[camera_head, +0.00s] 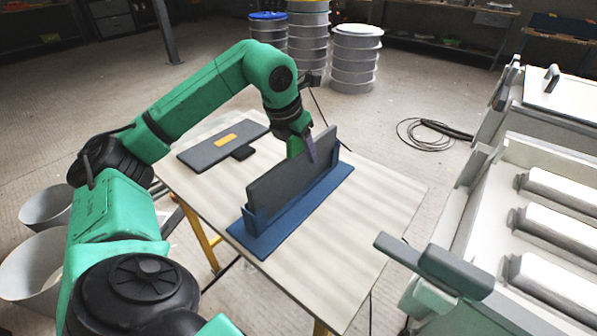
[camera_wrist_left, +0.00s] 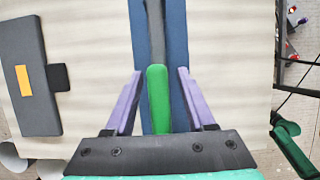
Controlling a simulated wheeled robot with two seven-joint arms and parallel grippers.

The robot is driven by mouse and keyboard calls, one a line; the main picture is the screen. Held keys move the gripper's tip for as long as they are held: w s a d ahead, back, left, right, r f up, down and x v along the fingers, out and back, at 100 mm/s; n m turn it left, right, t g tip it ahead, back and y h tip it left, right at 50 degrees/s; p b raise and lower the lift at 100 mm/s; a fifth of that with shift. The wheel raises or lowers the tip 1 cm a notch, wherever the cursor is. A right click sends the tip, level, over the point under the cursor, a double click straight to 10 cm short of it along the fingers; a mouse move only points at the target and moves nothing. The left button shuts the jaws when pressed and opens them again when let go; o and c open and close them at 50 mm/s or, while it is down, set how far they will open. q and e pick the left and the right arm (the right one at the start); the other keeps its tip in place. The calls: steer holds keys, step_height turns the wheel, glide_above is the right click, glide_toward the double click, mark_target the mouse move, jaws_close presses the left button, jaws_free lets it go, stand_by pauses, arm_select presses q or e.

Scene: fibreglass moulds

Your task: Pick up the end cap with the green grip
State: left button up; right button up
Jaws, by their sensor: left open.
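The end cap is a dark grey panel (camera_head: 290,178) standing on edge in a blue holder (camera_head: 325,187) on the table. Its green grip (camera_wrist_left: 158,100) is on the upper edge, and in the head view it is mostly hidden by my gripper. In the left wrist view the panel (camera_wrist_left: 157,30) appears edge-on as a thin strip. My left gripper (camera_head: 304,150) is directly over the panel, pointing down. Its purple fingers (camera_wrist_left: 159,72) are open, one on each side of the green grip, with a visible gap on both sides. My right gripper is not in view.
A second dark panel (camera_head: 212,152) with an orange label and black grip lies flat at the table's far left. The table's near right part (camera_head: 345,255) is clear. A white mould (camera_head: 553,178) stands to the right, with a dark grey block (camera_head: 455,272) at its near end.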

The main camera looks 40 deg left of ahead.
arm_select(q)
steer(key=shift+s+r, duration=0.1)
jaws_close()
stand_by(1.2)
